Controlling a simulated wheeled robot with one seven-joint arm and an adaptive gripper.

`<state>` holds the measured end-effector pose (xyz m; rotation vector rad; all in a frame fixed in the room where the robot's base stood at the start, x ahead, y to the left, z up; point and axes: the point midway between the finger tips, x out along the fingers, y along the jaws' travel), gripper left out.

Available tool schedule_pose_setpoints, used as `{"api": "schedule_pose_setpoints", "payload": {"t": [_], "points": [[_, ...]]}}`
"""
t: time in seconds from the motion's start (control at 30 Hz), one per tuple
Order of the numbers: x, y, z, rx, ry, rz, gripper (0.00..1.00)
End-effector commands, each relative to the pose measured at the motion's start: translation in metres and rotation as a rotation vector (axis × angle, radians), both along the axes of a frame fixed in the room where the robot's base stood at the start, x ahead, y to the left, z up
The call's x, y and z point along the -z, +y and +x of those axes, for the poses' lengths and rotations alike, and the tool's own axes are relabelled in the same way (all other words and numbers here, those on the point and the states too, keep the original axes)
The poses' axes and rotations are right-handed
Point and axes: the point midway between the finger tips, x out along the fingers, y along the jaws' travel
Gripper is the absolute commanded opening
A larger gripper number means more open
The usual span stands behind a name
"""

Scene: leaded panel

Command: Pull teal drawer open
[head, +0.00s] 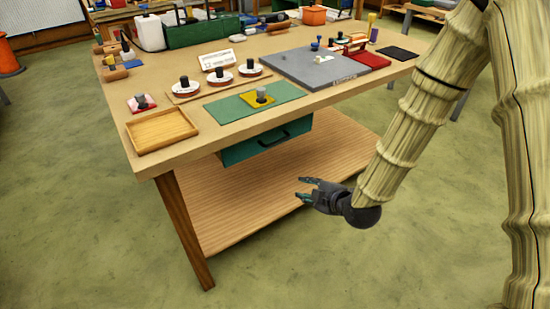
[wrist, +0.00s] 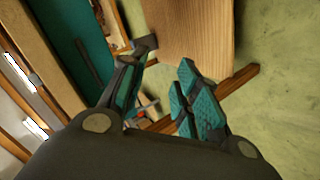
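The teal drawer (head: 240,152) hangs under the front edge of the workbench, with a dark bar handle (head: 272,139) on its front. In the wrist view the teal drawer front (wrist: 62,22) is at upper left, and its dark handle (wrist: 88,48) lies left of the fingers. My gripper (head: 301,188) is in front of the bench, lower than the drawer and to the right of its handle. In the wrist view my gripper (wrist: 166,57) has its teal-padded fingers spread apart with nothing between them. It is apart from the handle.
The workbench top (head: 185,165) holds a wooden tray (head: 160,130), a green mat (head: 225,108), a grey board (head: 315,72) and several small pieces. A wooden lower shelf (head: 245,205) runs beneath the drawer. The green floor (head: 330,265) in front is clear.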

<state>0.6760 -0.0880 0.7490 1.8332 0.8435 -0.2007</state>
Motion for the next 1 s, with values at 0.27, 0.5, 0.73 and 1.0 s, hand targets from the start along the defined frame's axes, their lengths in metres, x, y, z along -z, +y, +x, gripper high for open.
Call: {"api": "schedule_pose_setpoints", "payload": {"t": [0.27,0.5,0.73,1.0], "points": [[-0.056,0.03,0.048,-0.207,-0.399,-0.168,0.31],[-0.081,0.04,0.059,-0.262,-0.528,-0.231,0.31],[-0.078,0.052,0.077,-0.262,-0.531,-0.233,0.31],[-0.068,0.078,0.112,-0.261,-0.529,-0.233,0.31]]}}
